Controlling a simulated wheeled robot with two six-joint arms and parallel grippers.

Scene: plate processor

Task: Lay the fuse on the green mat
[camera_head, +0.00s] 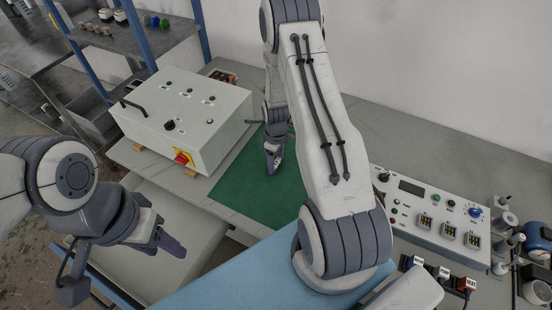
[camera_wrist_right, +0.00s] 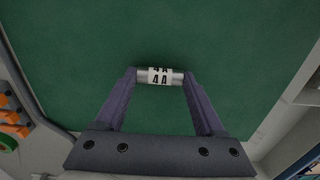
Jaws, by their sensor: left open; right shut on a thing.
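The fuse (camera_wrist_right: 159,76) is a small silver cylinder with a white band marked 4A. In the right wrist view it lies crosswise between the fingertips of my right gripper, which is shut on it by its ends. Behind it is the green mat (camera_wrist_right: 160,30); I cannot tell if the fuse touches the mat. In the head view my right gripper (camera_head: 272,165) points down over the mat (camera_head: 238,188), and the fuse is not discernible there.
A light grey box (camera_head: 205,115) with a red and yellow switch stands left of the mat. A control panel (camera_head: 430,215) lies to the right, with fuses or plugs (camera_head: 438,272) labelled near it. My right arm hides part of the green mat.

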